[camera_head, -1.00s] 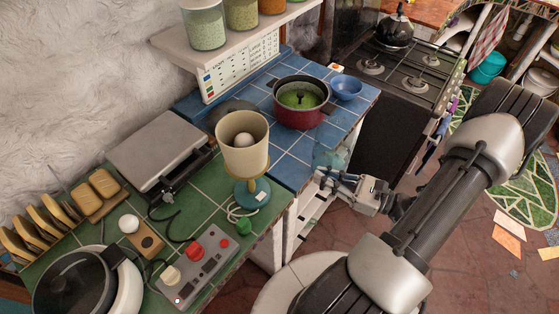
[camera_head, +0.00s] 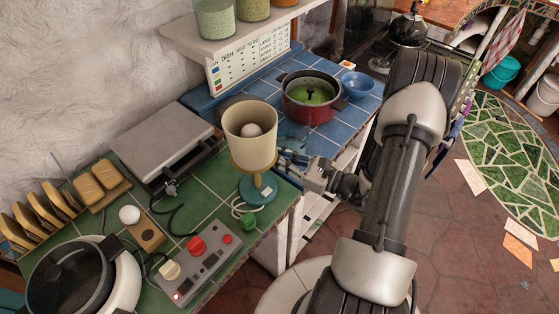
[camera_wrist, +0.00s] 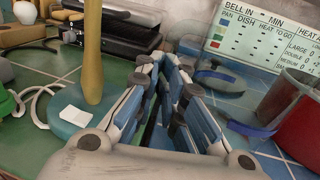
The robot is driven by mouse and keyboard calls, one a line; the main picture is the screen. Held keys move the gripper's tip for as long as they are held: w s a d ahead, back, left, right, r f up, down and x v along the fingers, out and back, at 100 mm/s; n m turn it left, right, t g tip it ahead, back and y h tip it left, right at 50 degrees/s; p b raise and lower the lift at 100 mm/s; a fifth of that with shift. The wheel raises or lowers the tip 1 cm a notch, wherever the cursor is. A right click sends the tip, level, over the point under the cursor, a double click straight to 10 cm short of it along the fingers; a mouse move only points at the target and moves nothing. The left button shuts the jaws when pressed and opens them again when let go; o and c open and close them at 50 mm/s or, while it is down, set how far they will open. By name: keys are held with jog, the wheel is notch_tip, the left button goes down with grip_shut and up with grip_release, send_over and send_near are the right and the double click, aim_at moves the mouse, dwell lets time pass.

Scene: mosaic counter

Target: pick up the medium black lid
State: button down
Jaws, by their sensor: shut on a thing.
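A dark round lid (camera_head: 236,101) lies on the blue tiles, partly hidden by the cream cup. In the wrist view a dark curved shape (camera_wrist: 216,78) beyond my fingers may be this lid. My gripper (camera_head: 287,152) is just right of the cup, over the counter's front part. In the wrist view my gripper (camera_wrist: 172,65) has its fingers drawn close together at the tips. It is shut on a small bluish, see-through thing (camera_head: 293,132) that is hard to make out. The fingers hide most of it.
The cream cup on its teal-footed stand (camera_head: 256,190) is close to my gripper's left. A red pot (camera_head: 307,112) with a black knob and a blue bowl (camera_head: 358,85) stand behind. A control box (camera_head: 200,265) and a dark-lidded pot (camera_head: 70,278) are at the front left.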

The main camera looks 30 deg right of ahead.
jog(key=shift+f, duration=0.3)
jog(key=shift+f, duration=0.25)
jog(key=c, duration=1.7)
grip_release()
jog(key=shift+r, duration=0.15)
jog(key=shift+s+d+r, duration=0.1)
jog(key=shift+d+r, duration=0.05)
jog(key=p+v, duration=0.2)
jog(key=v, duration=0.9)
jog(key=shift+s+d, duration=0.15)
jog(key=shift+s, duration=0.2)
